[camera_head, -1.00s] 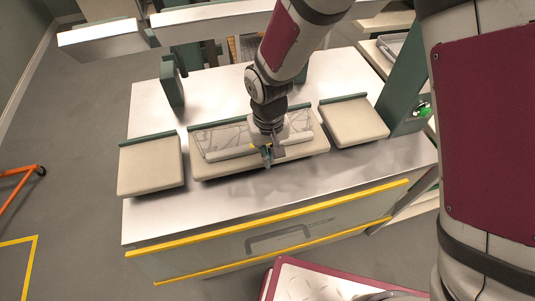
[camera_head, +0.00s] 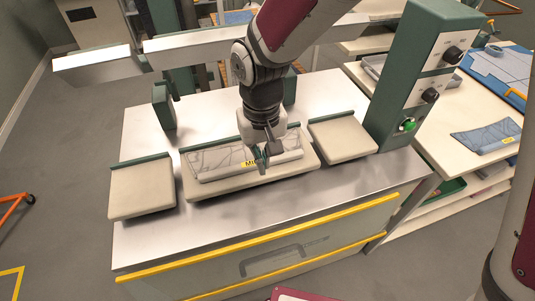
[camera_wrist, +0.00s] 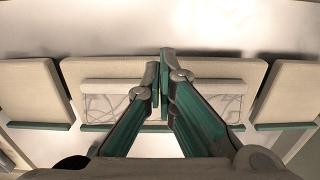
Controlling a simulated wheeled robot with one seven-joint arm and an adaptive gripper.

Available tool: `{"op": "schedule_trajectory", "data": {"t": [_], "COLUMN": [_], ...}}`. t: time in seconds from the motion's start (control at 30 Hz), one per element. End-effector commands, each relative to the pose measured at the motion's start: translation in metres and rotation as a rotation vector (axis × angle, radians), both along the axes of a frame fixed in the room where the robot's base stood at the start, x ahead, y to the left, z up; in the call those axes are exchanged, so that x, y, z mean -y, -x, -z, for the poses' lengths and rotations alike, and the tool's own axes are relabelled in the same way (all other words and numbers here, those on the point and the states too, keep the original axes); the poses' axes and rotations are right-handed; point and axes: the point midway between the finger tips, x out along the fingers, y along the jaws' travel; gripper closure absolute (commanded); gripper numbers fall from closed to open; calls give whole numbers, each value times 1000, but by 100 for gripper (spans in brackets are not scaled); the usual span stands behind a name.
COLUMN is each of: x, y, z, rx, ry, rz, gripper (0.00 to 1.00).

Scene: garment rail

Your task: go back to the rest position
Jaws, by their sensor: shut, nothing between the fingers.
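My gripper (camera_head: 262,158) is shut and empty, above the middle pad of the metal-topped bench. In the wrist view its green fingers (camera_wrist: 164,85) meet at the tips. Below it a patterned garment (camera_head: 215,160) with a rolled front edge and a yellow label lies on the middle pad (camera_head: 210,188). The garment also shows in the wrist view (camera_wrist: 105,104), on both sides of the fingers. The gripper hides part of the garment in the head view, and I cannot tell how large the gap between them is.
Side pads (camera_head: 142,190) and (camera_head: 342,138) flank the middle one. A green control column (camera_head: 405,85) stands at the bench's right end. Pale beams (camera_head: 210,42) cross behind my arm. A side table (camera_head: 460,105) holds another folded garment (camera_head: 487,137). Floor at left is mostly clear.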

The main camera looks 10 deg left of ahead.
Motion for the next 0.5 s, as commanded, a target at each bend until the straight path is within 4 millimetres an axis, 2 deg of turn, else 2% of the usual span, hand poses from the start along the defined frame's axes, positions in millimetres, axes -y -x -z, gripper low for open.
{"op": "schedule_trajectory", "data": {"t": [0.33, 0.43, 0.5], "x": [4, 21, 40], "y": [-2, -9, -14], "z": [-10, -28, -48], "rx": [7, 31, 57], "ry": [-3, -14, -24], "rz": [8, 36, 66], "gripper": [100, 100, 100]}}
